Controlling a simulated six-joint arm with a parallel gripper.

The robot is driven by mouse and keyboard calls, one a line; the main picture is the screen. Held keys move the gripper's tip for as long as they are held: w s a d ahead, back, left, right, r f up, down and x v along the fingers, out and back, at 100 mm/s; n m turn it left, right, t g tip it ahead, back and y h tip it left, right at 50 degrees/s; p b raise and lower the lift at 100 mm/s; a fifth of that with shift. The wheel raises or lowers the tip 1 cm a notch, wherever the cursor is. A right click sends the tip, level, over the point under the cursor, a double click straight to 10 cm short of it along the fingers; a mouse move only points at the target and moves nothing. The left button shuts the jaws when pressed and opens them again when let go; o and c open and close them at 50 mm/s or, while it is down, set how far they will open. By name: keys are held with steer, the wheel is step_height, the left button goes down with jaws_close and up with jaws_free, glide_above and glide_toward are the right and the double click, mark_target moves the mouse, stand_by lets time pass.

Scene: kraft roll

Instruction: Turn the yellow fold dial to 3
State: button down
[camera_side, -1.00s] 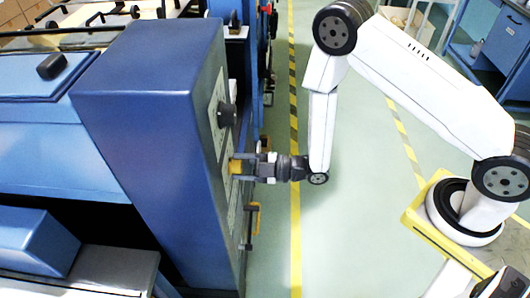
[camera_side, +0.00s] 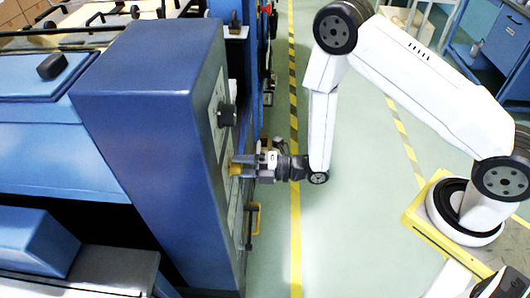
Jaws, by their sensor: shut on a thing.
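The yellow fold dial (camera_side: 235,169) sits on the grey panel (camera_side: 222,130) on the side of the blue machine column. My gripper (camera_side: 238,165) comes in from the right and is shut on the dial. The fingers hide much of the dial. The numbers and pointer are too small to read, so I cannot tell its setting.
A black knob (camera_side: 227,115) sticks out of the panel just above the dial. A yellow handle (camera_side: 255,219) with dark ends is below it. The blue column (camera_side: 150,110) stands left.

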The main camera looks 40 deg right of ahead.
steer(key=shift+w+a+r, duration=0.1)
stand_by(0.3)
steer(key=shift+c, duration=0.7)
jaws_free()
steer(key=v, duration=0.8)
steer(key=shift+w, duration=0.2)
